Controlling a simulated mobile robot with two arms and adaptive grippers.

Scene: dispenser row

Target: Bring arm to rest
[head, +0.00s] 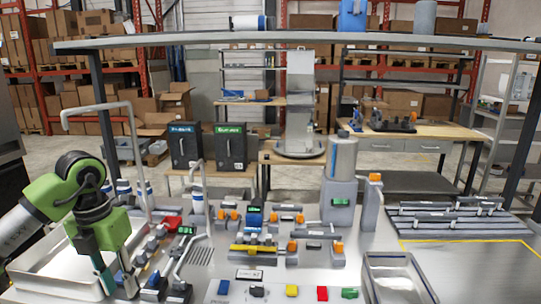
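My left arm, green and black, comes in from the left edge in the head view. Its gripper (117,284) points down over the front left of the bench, at the right side of a shallow metal tray (38,287). Its two fingers stand apart with a gap between them, and I see nothing held in it. Small dark blocks (153,287) lie just right of the fingertips; I cannot tell whether the fingertips touch anything. My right arm and gripper are not in view.
A dispenser row (265,250) with orange knobs fills the middle of the bench. A grey cylinder unit (341,160) stands behind it. A metal bin (398,280) is front right. A yellow-outlined area (475,262) at right is clear. A tall bent pipe (137,150) rises behind my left gripper.

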